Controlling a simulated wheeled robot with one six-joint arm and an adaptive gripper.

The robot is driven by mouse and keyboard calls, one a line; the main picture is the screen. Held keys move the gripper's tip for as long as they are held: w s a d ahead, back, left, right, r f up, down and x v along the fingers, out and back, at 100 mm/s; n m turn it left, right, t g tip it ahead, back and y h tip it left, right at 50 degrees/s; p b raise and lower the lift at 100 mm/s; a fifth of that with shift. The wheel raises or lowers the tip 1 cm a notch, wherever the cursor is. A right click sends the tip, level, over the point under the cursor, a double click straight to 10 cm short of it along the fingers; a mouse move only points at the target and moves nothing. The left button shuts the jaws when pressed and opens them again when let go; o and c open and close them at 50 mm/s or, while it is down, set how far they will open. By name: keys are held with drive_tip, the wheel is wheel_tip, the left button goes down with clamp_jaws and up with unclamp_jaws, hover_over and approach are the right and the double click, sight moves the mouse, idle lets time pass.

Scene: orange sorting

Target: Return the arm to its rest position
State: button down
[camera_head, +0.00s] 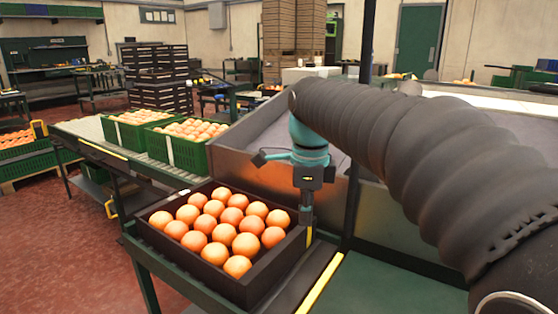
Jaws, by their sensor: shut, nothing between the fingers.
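My gripper (307,214) hangs from the teal wrist of my arm, pointing down beside the right rim of a dark crate. Its fingers are together, small in the picture and partly dark against the crate and stand, with nothing seen between them. My arm, in a dark ribbed sleeve, reaches from the lower right across to the middle of the view. The dark crate (270,284) holds rows of oranges (225,233) and sits on a green-framed stand. I cannot tell whether the gripper touches the crate rim.
A metal-walled bin (247,165) stands right behind the gripper, with a dark post beside it. Green crates of oranges (170,150) stand on a conveyor at left. A green surface (385,290) below my arm is clear. Red floor (70,245) lies open at left.

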drive_tip(key=s+d+f+n+t, duration=0.1)
drive_tip(key=s+d+f+n, duration=0.1)
drive_tip(key=n, duration=0.5)
drive_tip(key=s+d+f+n+t, duration=0.1)
drive_tip(key=s+d+f+n, duration=0.1)
drive_tip(key=s+f+n, duration=0.3)
drive_tip(key=s+d+f+n+t, duration=0.1)
drive_tip(key=s+d+f+n, duration=0.1)
drive_tip(key=s+f+n, duration=0.2)
drive_tip(key=shift+s+d+f+n, duration=0.1)
drive_tip(key=shift+s+n, duration=0.3)
drive_tip(key=shift+n, duration=0.4)
drive_tip(key=shift+s+d+r+n, duration=0.15)
drive_tip(key=shift+s+n, duration=0.2)
drive_tip(key=shift+n, duration=0.45)
drive_tip(key=shift+s+d+f+n, duration=0.15)
drive_tip(key=shift+s+n, duration=0.25)
drive_tip(key=shift+n, duration=0.4)
drive_tip(key=shift+m+t, duration=0.3)
drive_tip(key=shift+t, duration=0.5)
drive_tip(key=s, duration=0.2)
drive_tip(key=s+d+f, duration=0.1)
drive_tip(key=s, duration=0.1)
drive_tip(key=s+d, duration=0.1)
drive_tip(key=shift+s+d+f, duration=0.1)
drive_tip(key=shift+s+f, duration=0.1)
drive_tip(key=shift+s, duration=0.2)
drive_tip(key=shift+s+d+r, duration=0.15)
drive_tip(key=shift+d+r, duration=0.15)
drive_tip(key=shift+r, duration=0.2)
